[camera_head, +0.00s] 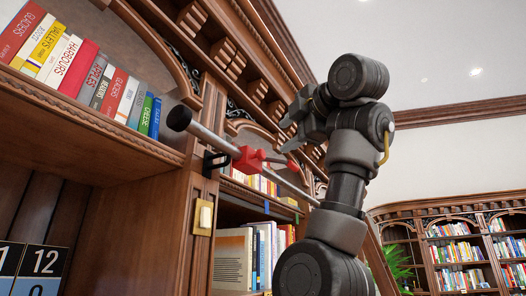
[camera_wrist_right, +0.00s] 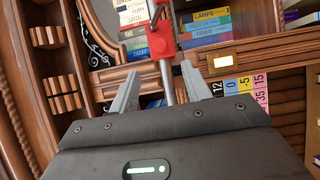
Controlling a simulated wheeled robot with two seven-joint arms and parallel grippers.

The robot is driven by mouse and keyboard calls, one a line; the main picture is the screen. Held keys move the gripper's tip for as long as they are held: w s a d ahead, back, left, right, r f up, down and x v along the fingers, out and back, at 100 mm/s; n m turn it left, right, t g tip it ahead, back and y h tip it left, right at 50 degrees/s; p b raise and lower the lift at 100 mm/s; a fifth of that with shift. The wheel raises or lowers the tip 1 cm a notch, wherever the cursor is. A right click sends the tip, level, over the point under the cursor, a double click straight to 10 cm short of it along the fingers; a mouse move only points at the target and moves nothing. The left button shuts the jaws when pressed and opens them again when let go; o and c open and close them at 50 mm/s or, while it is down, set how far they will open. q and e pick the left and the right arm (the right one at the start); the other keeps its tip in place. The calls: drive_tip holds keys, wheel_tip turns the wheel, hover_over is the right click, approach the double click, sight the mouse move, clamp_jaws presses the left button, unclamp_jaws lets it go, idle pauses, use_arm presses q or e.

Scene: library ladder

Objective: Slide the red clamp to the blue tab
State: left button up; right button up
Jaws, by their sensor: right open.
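The red clamp (camera_head: 249,158) sits on a grey metal rail (camera_head: 212,139) that slants down to the right in front of the bookcase. In the right wrist view the red clamp (camera_wrist_right: 161,40) is beyond my fingertips, roughly between their lines. A small blue tab (camera_head: 267,207) is on the shelf edge below and right of the clamp. My right gripper (camera_head: 288,128) is open and empty, up and right of the clamp, apart from it. It also shows in the right wrist view (camera_wrist_right: 158,75). My left gripper is out of view.
A black end cap (camera_head: 179,118) closes the rail's upper left end, and a black bracket (camera_head: 214,163) is near the clamp. A green tab (camera_head: 297,217) lies right of the blue one. A light switch (camera_head: 203,216) and shelved books (camera_head: 75,66) are close by.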

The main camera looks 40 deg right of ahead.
sight(263, 154)
drive_tip(key=w+p, duration=0.2)
drive_tip(key=w, duration=0.1)
drive_tip(key=w+d+p, duration=0.1)
drive_tip(key=w+p, duration=0.1)
drive_tip(key=w, duration=0.1)
drive_tip(key=w+p, duration=0.3)
drive_tip(key=shift+w+d+r, duration=0.1)
drive_tip(key=shift+d+r, duration=0.05)
drive_tip(key=shift+d, duration=0.25)
drive_tip(key=shift+w+d+f, duration=0.2)
drive_tip(key=shift+w, duration=0.3)
drive_tip(key=shift+a, duration=0.1)
drive_tip(key=shift+c, duration=0.5)
clamp_jaws()
